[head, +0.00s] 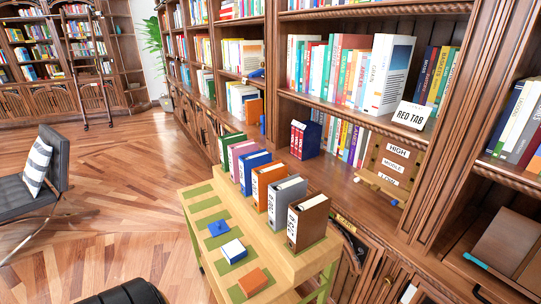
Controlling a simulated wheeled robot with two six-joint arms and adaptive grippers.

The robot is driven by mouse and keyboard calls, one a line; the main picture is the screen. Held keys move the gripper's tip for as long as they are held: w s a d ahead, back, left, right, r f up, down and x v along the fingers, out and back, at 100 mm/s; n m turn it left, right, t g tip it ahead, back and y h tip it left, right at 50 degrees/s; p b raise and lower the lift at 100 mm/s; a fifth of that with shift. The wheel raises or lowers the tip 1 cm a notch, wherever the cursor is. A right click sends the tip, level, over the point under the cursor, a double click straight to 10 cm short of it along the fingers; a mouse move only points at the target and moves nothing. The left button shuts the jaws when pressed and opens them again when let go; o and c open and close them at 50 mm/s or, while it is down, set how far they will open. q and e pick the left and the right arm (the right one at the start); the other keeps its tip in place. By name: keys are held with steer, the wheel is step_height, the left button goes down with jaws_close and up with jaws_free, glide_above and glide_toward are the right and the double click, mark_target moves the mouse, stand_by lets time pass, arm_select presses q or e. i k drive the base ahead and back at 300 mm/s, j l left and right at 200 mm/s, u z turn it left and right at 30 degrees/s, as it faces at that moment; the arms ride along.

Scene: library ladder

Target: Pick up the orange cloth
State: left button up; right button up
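A small orange folded piece (253,281), which looks like the orange cloth, lies on a green patch at the near end of the wooden cart top (262,240). Nothing covers it in the head view. A white-topped blue item (234,251) lies just behind it and a flat blue item (218,228) lies farther back, both on green patches. Neither of my grippers is in view.
Several binders stand in a row along the cart's right side, including an orange binder (268,187) and a brown binder (307,222). Bookshelves (370,180) rise close behind. A black chair (50,185) stands left. Open wooden floor (120,215) lies between chair and cart.

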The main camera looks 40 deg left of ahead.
mark_target(252, 282)
steer(key=i+j+u, duration=0.1)
steer(key=u, duration=1.45)
steer(key=i+j, duration=0.05)
